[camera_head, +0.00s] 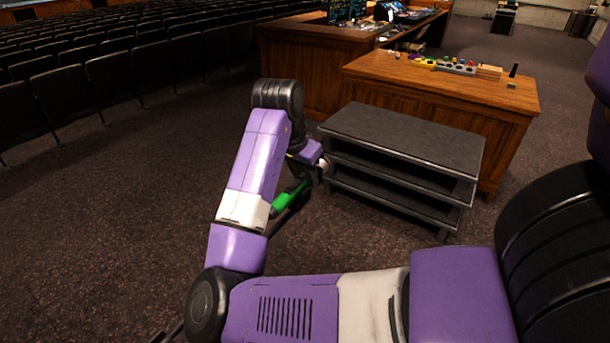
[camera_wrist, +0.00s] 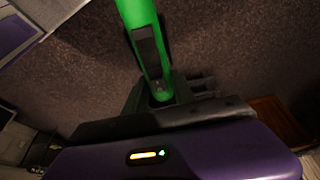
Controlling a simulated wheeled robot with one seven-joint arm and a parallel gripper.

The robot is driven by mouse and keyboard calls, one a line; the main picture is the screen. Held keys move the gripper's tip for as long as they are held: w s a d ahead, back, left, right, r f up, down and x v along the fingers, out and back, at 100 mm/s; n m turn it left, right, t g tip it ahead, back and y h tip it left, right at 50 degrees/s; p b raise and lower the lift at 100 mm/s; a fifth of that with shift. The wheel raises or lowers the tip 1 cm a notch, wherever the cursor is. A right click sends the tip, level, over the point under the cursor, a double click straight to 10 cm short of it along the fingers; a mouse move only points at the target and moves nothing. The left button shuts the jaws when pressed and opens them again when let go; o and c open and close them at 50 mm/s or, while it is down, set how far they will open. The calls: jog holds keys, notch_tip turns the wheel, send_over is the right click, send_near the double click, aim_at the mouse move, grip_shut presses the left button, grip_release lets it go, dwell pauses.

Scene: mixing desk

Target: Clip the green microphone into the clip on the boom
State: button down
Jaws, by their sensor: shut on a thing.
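The green microphone (camera_head: 288,196) is held out in front of my bent arm, above the carpet and left of the dark shelf unit. My gripper (camera_head: 304,170) is shut on it, partly hidden behind my own wrist. A pale rounded end shows just right of the gripper; I cannot tell if it belongs to the microphone. In the wrist view the microphone's green body (camera_wrist: 143,30), with a dark panel along it, runs from the top edge down between the dark jaws of my gripper (camera_wrist: 160,92). I cannot make out the boom or its clip in either view.
A dark three-level shelf unit (camera_head: 405,136) stands close right of my gripper. Behind it is a wooden desk (camera_head: 430,88) with small coloured items and a dark upright cylinder (camera_head: 513,70). Rows of black seats (camera_head: 125,75) fill the left. Carpet (camera_head: 110,230) between is open.

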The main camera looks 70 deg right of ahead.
jog(key=shift+f+b, duration=0.45)
jog(key=shift+f, duration=0.4)
dwell(0.4)
jog(key=c, duration=0.9)
grip_release()
jog(key=shift+c, duration=0.2)
jog(key=o, duration=0.4)
jog(key=shift+r+p, duration=3.35)
jog(key=shift+r, duration=0.2)
